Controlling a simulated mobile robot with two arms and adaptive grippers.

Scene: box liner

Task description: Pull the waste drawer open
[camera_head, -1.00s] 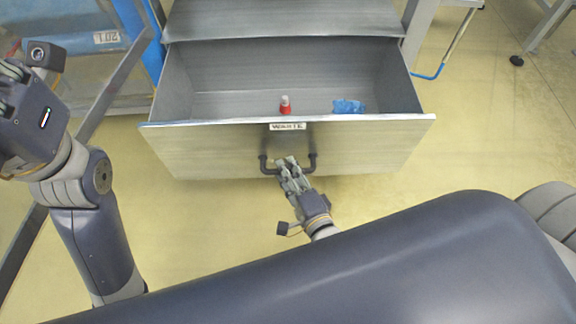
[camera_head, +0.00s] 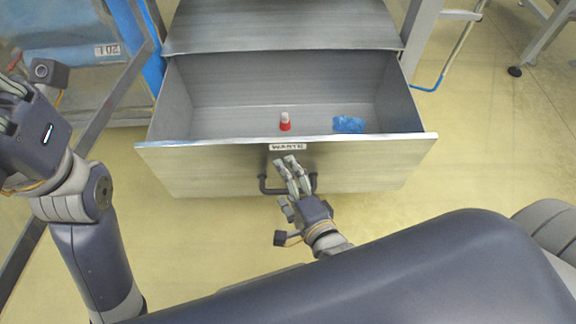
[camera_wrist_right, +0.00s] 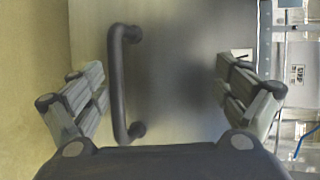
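The waste drawer (camera_head: 215,167) is pulled out of its grey metal cabinet (camera_head: 280,25), with its inside exposed. Its front carries a "WASTE" label (camera_head: 287,147) and a dark bar handle (camera_head: 265,186), also seen in the right wrist view (camera_wrist_right: 119,85). My right gripper (camera_head: 288,163) is at the drawer front, overlapping the handle in the head view. In the right wrist view my right gripper (camera_wrist_right: 157,72) is open, with the handle between its spread fingers, nearer the left one and apart from both. My left gripper (camera_head: 14,85) is raised at the left edge; its fingertips are cut off.
A red and white object (camera_head: 285,122) and a crumpled blue item (camera_head: 348,124) lie inside the drawer. A blue bin (camera_head: 60,40) behind a metal frame stands at the left. A table leg (camera_head: 420,40) stands at the right. Yellow floor (camera_head: 475,160) is clear right of the drawer.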

